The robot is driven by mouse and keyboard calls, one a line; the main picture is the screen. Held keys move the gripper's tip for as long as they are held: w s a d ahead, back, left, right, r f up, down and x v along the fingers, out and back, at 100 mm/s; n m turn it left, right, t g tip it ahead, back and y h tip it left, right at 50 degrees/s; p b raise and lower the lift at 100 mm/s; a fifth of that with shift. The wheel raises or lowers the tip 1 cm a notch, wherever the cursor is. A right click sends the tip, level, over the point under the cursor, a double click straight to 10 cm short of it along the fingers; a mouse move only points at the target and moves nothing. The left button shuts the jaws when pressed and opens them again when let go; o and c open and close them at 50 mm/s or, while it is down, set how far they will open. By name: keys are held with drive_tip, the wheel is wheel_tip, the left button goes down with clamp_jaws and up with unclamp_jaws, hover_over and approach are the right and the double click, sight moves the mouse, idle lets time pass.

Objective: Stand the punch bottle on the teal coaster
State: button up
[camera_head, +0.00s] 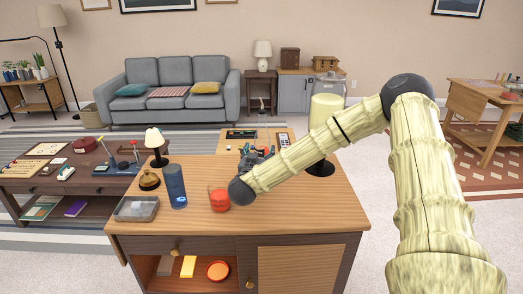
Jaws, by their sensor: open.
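My gripper (256,157) is dark and open over the far middle of the wooden cabinet top (285,215). My forearm and wrist hide part of it and what lies around it. I cannot pick out the teal coaster. No bottle is clearly recognisable as the punch bottle. A glass with red contents (218,199) stands close to the left of my wrist.
A blue cylinder (175,188), grey open tray (137,208), brass bell (149,179) and small lamp (154,138) occupy the cabinet top's left side. Its front right is clear. An orange round dish (217,271) sits on the shelf below. A low table (100,184) stands left.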

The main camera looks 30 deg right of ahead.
drive_tip(key=v, duration=0.7)
drive_tip(key=shift+s+a+b, duration=0.2)
drive_tip(key=shift+b, duration=0.2)
drive_tip(key=shift+r, duration=0.15)
